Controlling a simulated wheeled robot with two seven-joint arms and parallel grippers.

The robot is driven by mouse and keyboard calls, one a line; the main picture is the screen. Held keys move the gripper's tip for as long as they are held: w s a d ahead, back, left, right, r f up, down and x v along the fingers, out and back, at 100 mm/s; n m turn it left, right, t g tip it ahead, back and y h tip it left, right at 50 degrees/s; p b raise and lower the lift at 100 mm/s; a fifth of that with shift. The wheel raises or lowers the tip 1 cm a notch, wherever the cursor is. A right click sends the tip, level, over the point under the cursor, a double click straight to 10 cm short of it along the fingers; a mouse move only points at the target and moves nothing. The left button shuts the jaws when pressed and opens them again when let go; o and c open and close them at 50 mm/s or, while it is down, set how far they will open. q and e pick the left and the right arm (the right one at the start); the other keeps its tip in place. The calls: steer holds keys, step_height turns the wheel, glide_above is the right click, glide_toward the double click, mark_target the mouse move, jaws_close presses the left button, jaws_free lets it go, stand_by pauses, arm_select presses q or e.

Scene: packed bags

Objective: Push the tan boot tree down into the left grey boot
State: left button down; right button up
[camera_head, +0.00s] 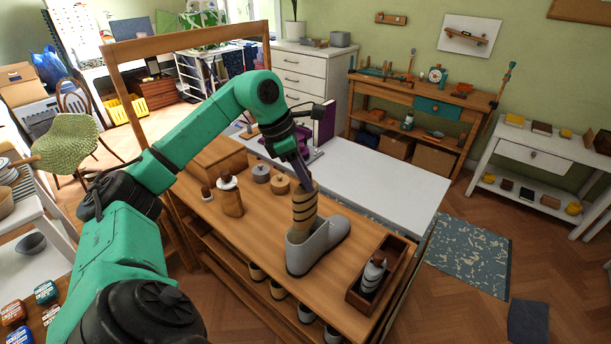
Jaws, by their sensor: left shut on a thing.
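The tan boot tree (303,209) with dark bands stands upright at the grey boot (310,246). Its lower part is inside the boot's shaft opening and its upper part sticks out above the rim. My left gripper (302,181) comes down from above and is shut on the top of the boot tree. Its fingers partly hide that top. The boot stands on the wooden bench (262,237) with its toe pointing to the back right. I see only one grey boot on the bench top. My right gripper is not in view.
A wooden tray (396,270) holding a grey-banded bottle-like item stands right of the boot. Several boots sit on the shelf below. A white table (385,185) stands behind the bench.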

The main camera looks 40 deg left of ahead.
mark_target(306, 222)
arm_select(q)
steer(key=shift+f, duration=0.15)
steer(key=shift+f+b, duration=1.35)
steer(key=shift+f, duration=0.05)
steer(key=shift+f+b, duration=5.15)
steer(key=shift+f, duration=0.75)
steer(key=c, duration=0.5)
jaws_free()
steer(key=p+v, duration=0.3)
steer(key=v, duration=1.1)
steer(key=shift+s+a+r, duration=0.1)
steer(key=shift+r, duration=0.2)
